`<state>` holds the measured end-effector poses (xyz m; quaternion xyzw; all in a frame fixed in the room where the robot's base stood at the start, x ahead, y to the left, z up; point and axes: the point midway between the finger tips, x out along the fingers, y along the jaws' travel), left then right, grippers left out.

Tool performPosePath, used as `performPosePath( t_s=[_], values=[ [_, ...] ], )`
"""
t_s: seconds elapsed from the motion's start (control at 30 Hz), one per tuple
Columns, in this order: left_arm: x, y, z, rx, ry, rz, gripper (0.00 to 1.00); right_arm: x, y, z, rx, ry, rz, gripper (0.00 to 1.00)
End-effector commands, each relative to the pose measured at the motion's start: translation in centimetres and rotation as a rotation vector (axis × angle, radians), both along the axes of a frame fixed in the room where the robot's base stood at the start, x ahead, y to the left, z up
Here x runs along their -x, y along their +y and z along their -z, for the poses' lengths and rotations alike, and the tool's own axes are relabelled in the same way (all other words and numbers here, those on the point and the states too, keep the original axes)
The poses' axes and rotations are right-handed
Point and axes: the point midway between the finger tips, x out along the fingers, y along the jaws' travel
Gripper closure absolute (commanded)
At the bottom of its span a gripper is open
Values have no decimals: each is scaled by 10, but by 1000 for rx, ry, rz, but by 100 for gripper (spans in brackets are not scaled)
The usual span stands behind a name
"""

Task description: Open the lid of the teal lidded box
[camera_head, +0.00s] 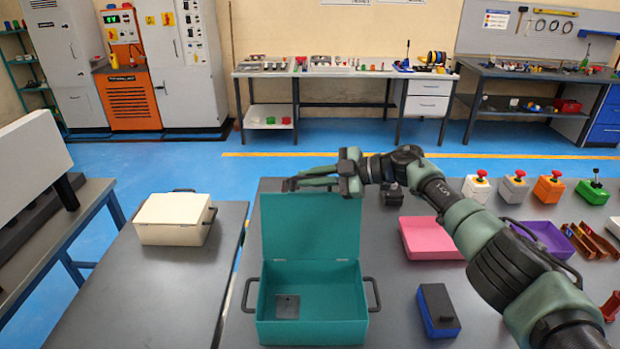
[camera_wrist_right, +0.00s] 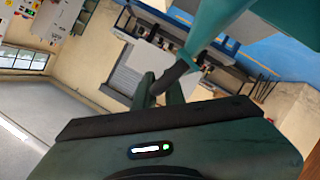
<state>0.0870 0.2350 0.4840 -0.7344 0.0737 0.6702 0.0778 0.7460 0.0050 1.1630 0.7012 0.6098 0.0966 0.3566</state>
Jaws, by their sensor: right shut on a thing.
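The teal lidded box (camera_head: 312,305) stands on the dark table in the head view, with a handle on each side. Its lid (camera_head: 311,228) is raised and stands about upright at the back edge, so the inside shows. A small dark square plate (camera_head: 287,307) lies inside at the left. My right gripper (camera_head: 293,184) is at the lid's top edge, shut on the lid. In the right wrist view its fingers (camera_wrist_right: 165,88) close around a dark bar, with teal surfaces beyond. The exact contact is small and partly hidden. My left gripper is not in view.
A cream box (camera_head: 174,220) stands on the table at the left. A blue and black block (camera_head: 438,312) lies right of the teal box. A pink tray (camera_head: 432,238) and purple tray (camera_head: 543,238) are farther right. My right arm crosses above that side.

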Motion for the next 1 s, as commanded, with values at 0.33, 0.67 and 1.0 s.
performPosePath(
  t_s=[0.33,0.67,1.0],
  values=[
    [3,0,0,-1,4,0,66,-1,0,-1,-2,-1,2,78],
    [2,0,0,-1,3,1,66,0,0,1,1,1,0,68],
    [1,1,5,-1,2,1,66,7,-28,-5,3,-1,2,68]
  ],
)
